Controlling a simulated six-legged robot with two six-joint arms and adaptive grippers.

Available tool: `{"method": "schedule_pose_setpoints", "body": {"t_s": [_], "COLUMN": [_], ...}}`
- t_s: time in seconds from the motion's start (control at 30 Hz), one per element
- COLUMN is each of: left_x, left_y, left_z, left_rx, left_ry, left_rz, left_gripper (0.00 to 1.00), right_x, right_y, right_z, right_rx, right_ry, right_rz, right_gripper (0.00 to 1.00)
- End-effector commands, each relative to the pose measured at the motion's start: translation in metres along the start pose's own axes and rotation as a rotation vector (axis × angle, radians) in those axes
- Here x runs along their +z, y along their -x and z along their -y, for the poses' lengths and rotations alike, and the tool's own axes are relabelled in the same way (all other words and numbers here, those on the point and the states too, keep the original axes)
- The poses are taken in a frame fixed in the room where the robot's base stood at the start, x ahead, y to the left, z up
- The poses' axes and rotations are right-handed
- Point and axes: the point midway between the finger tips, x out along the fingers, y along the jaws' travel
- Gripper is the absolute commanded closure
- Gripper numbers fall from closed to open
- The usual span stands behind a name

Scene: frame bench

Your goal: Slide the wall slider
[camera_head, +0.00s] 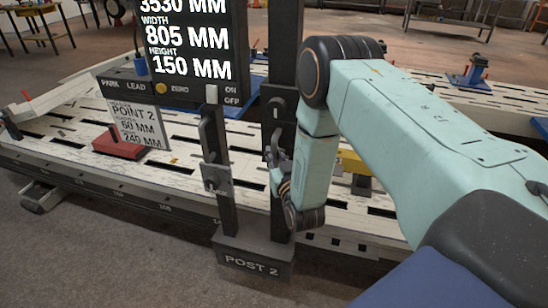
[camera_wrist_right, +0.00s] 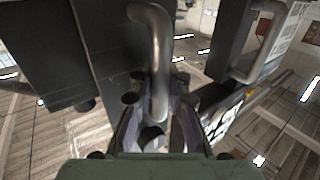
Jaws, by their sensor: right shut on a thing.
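The wall slider is a dark plate (camera_head: 277,108) with a bent metal handle, on the right-hand upright of the post marked POST 2. In the right wrist view the handle (camera_wrist_right: 158,45) is a thick, worn grey bar that comes down between my fingers. My right gripper (camera_head: 275,160) is at this handle, and its fingers are shut around the lower part of it, as the right wrist view (camera_wrist_right: 158,112) shows. My right wrist hides part of the upright behind it. My left gripper is not in view.
A second metal handle (camera_head: 207,135) stands on the left upright, close by, above a grey latch plate (camera_head: 217,178). A black display panel (camera_head: 190,45) with a switch is above. The heavy base (camera_head: 252,262) stands before a slotted bench (camera_head: 70,155) with a red block (camera_head: 118,144).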

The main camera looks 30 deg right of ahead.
Motion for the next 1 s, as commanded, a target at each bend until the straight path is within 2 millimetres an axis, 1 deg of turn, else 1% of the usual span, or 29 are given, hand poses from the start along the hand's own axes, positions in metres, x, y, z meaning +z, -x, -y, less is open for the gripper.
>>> {"method": "schedule_pose_setpoints", "body": {"t_s": [0.03,0.1,0.3,0.5,0.83,0.87,1.0], "left_x": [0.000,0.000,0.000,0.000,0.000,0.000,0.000], "left_y": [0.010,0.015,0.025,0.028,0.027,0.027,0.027], "left_z": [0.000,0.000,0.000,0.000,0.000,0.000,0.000], "left_rx": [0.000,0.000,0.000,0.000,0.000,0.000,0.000], "left_ry": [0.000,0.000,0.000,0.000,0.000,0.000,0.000], "left_rz": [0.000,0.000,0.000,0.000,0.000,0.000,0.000], "left_gripper": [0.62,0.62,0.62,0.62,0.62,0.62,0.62], "right_x": [-0.012,-0.020,-0.033,-0.036,-0.036,-0.036,-0.036], "right_y": [0.001,0.001,0.001,0.001,0.001,0.001,0.001], "right_z": [0.001,0.001,0.001,0.001,0.001,0.001,0.001], "right_rx": [-0.002,-0.002,-0.002,-0.002,-0.002,-0.002,-0.002], "right_ry": [0.000,-0.001,-0.001,0.000,0.000,0.000,0.000], "right_rz": [-0.001,-0.002,-0.001,-0.001,0.000,0.000,0.000], "right_gripper": [1.00,1.00,1.00,1.00,1.00,0.85,0.73]}}
